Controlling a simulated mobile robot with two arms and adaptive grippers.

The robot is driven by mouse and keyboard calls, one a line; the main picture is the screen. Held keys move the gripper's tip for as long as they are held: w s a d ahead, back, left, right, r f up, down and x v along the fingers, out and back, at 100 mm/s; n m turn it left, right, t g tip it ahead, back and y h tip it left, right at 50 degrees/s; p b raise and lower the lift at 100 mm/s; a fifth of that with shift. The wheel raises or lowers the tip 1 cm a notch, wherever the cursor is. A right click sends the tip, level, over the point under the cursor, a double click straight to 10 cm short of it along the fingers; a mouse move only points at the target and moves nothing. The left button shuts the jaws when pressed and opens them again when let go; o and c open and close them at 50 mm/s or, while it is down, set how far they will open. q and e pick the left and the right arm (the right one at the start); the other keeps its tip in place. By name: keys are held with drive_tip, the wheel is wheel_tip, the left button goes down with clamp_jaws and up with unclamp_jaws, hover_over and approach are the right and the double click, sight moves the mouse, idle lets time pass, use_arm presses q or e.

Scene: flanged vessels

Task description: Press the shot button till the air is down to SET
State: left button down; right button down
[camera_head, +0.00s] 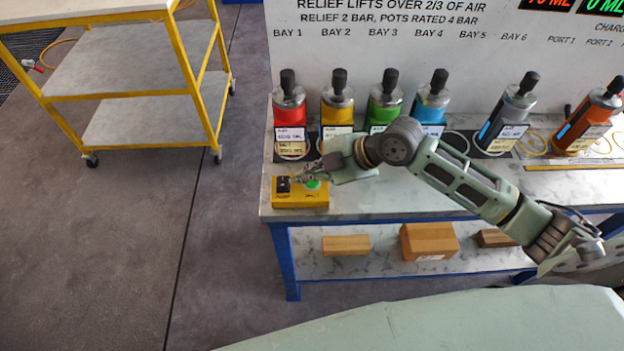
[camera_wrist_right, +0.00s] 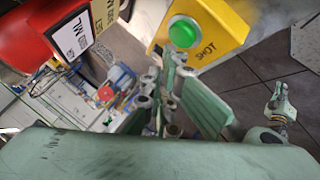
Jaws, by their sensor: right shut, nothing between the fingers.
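A yellow box (camera_head: 300,200) sits at the left front of the bench, with a black part (camera_head: 283,184) and a round green button (camera_head: 313,184) on top. In the right wrist view the yellow box (camera_wrist_right: 225,25) carries the word SHOT beside the green button (camera_wrist_right: 183,31). My right gripper (camera_head: 303,179) is shut and empty, coming in from the right over the box. In the right wrist view its fingertips (camera_wrist_right: 171,52) are at the button's near edge; I cannot tell whether they touch it. No SET mark is readable.
Several flanged vessels stand along the bench back, the red one (camera_head: 289,108) nearest the box. Red (camera_head: 547,4) and green (camera_head: 604,5) ML displays are cut off at the top. Wooden blocks (camera_head: 346,245) lie on the lower shelf. A yellow-framed cart (camera_head: 130,65) stands left; the floor between is clear.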

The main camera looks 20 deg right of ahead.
drive_tip(key=shift+f, duration=0.1)
drive_tip(key=shift+f+b, duration=0.3)
drive_tip(key=shift+f, duration=0.05)
drive_tip(key=shift+f+b, duration=0.35)
drive_tip(key=shift+f, duration=0.15)
idle(0.8)
idle(0.3)
drive_tip(key=shift+r+p, duration=0.8)
drive_tip(key=shift+r, duration=0.25)
wheel_tip(320, 180, up, 5)
drive_tip(key=p, duration=0.4)
